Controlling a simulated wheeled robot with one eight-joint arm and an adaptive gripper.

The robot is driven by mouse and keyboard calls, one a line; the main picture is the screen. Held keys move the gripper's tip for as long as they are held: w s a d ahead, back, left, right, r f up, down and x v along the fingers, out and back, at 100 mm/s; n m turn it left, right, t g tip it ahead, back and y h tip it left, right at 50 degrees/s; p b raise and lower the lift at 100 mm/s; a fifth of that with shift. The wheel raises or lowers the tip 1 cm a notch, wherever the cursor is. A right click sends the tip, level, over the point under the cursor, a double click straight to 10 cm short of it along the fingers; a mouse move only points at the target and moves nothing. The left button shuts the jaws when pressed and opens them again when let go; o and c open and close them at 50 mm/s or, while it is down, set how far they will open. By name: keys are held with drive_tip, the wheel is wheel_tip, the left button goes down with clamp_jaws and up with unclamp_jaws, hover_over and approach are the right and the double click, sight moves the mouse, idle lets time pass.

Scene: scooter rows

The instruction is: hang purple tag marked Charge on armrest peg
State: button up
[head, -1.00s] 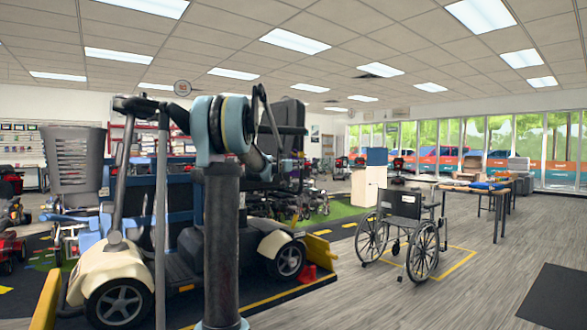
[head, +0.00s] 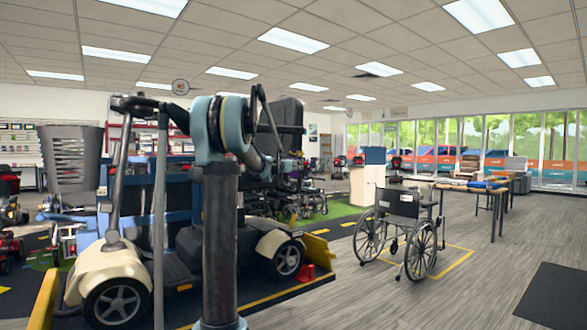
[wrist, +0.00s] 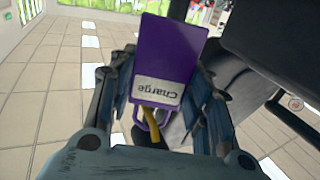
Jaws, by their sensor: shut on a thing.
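The purple tag (wrist: 170,50) fills the middle of the wrist view, with a pale label reading "Charge" upside down. My gripper (wrist: 160,88) is shut on it, one finger at each side. A purple loop (wrist: 140,128) extends from the label end of the tag. A curved yellow piece (wrist: 152,128), possibly the peg, shows at the loop; I cannot tell whether it passes through. A dark grey padded shape (wrist: 280,45) at the right may be the seat or armrest. In the head view my arm hides the gripper and tag; a dark seat back (head: 283,115) shows behind it.
The cream scooter (head: 105,275) stands close in front, with a grey basket (head: 70,158) and upright tiller. A wheelchair (head: 400,230) stands in a yellow floor outline at the right. The grey floor right of the scooter is mostly open.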

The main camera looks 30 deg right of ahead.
drive_tip(key=shift+f, duration=0.55)
drive_tip(key=o, duration=0.9)
drive_tip(key=shift+o, duration=0.2)
drive_tip(key=v, duration=1.2)
